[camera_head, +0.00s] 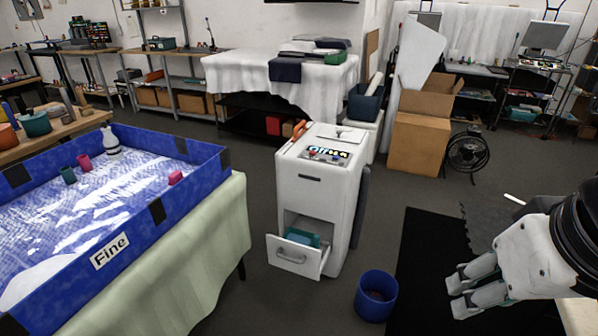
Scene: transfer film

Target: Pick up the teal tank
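A teal tank-like box (301,237) lies in the open lower drawer (297,258) of a white cabinet (318,195); its lower part is hidden by the drawer front. I cannot tell for sure which is the tank. My gripper (457,296) is at the lower right, well right of the cabinet. Its fingers are apart, with nothing seen between them.
A blue bin (376,296) stands on the floor between the cabinet and my gripper. A blue-walled basin (150,219) on a cloth-covered table fills the left. A cardboard box (420,143) and a black fan (467,151) stand behind. A black mat (425,255) lies on the floor.

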